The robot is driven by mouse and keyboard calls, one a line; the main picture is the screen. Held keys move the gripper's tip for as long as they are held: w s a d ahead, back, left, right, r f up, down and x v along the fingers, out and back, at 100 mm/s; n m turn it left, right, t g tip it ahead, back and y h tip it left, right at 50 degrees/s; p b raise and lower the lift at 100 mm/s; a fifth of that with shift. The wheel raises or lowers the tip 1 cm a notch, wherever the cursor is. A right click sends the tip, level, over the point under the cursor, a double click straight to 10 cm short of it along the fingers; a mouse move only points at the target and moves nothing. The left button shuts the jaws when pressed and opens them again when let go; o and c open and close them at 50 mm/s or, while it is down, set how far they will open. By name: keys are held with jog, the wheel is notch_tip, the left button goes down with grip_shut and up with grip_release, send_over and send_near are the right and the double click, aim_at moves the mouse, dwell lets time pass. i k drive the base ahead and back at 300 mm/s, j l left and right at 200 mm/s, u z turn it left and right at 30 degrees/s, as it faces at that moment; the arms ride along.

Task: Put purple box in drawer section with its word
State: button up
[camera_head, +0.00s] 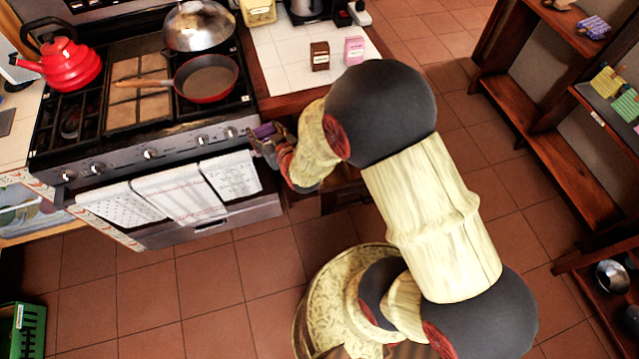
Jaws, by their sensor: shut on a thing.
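The purple box (264,130) is small and is held in my gripper (262,140), which is shut on it. The gripper is beside the right end of the stove front, near the wooden counter edge. Dark wooden drawer parts (343,190) show below the counter, largely behind my arm. Its sections and any words on them cannot be seen. A brown box (319,56) and a pink box (354,50) stand upright on the white tiled counter (285,62).
The stove carries a red kettle (70,65), a red pan (206,79) and a domed metal lid (198,26). Towels (180,195) hang on its front. A wooden shelf (575,165) stands at right and a green crate (20,330) at lower left. Tiled floor (215,290) is clear.

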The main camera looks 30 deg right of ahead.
aim_at(333, 182)
jog(key=l+u, duration=0.2)
jog(key=l, duration=0.25)
jog(key=l+u, duration=0.2)
jog(key=l, duration=0.2)
jog(key=k+l+u, duration=0.2)
jog(key=l, duration=0.25)
jog(key=l+u, duration=0.2)
jog(key=l, duration=0.2)
jog(key=k+l, duration=0.1)
jog(key=l, duration=0.2)
jog(key=k+l, duration=0.1)
jog(key=l, duration=0.25)
jog(key=k+l, duration=0.1)
jog(key=l, duration=0.2)
